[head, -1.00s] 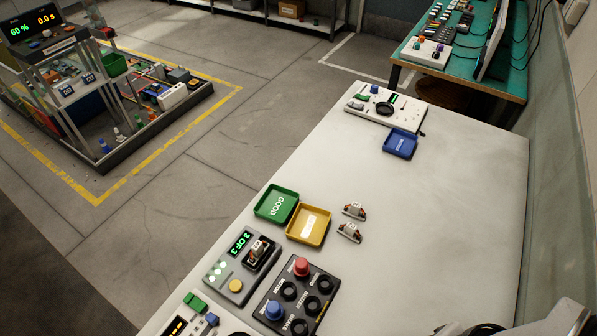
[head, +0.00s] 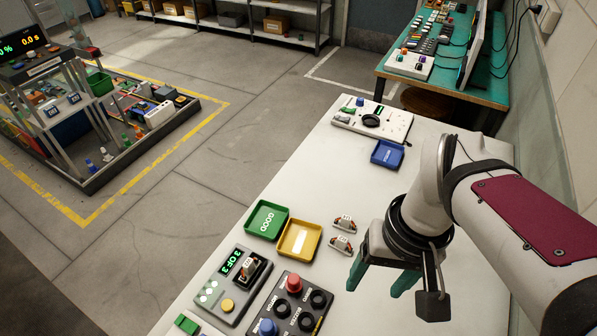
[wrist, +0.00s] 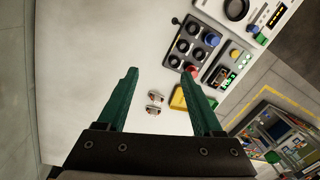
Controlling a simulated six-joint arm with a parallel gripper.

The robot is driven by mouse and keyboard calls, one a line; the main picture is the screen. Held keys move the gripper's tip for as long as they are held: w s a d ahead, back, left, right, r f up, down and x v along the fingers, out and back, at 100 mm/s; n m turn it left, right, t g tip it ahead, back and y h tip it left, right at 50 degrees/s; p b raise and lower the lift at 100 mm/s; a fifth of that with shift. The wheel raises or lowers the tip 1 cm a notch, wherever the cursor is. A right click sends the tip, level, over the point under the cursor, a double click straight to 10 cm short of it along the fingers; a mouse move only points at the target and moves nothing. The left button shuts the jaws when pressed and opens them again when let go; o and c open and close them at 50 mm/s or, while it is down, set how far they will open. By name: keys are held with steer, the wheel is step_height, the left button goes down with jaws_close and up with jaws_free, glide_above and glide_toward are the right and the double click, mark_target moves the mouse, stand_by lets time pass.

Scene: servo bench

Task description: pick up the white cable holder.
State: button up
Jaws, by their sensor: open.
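Two small white pieces with dark and red-brown ends lie on the white bench: a farther one (head: 344,223) and a nearer one (head: 341,245), right of the yellow tray. A similar white piece (head: 250,267) sits in the grey tester with the "3 OF 3" display. I cannot tell which is the cable holder. My gripper (head: 374,286) is open and empty above the bench, right of the control box.
A green tray (head: 249,220) and a yellow tray (head: 283,252) stand left of the loose pieces. A black control box (head: 305,315) with several knobs is in front. A blue tray (head: 375,157) and a white device (head: 345,121) stand at the far end. The bench between is mostly clear.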

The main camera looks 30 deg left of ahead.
steer(key=w+a+f+n, duration=0.1)
steer(key=w+a+n, duration=0.2)
steer(key=a+n, duration=0.5)
steer(key=n, duration=0.6)
glide_above(248, 262)
steer(key=d, duration=0.2)
step_height(248, 262, down, 5)
steer(key=shift+t+h, duration=0.3)
steer(key=shift+h, duration=0.1)
steer(key=f, duration=0.5)
steer(key=a+f, duration=0.1)
steer(key=f, duration=0.4)
steer(key=a+f, duration=0.1)
steer(key=f, duration=0.4)
steer(key=shift+f, duration=0.1)
jaws_close()
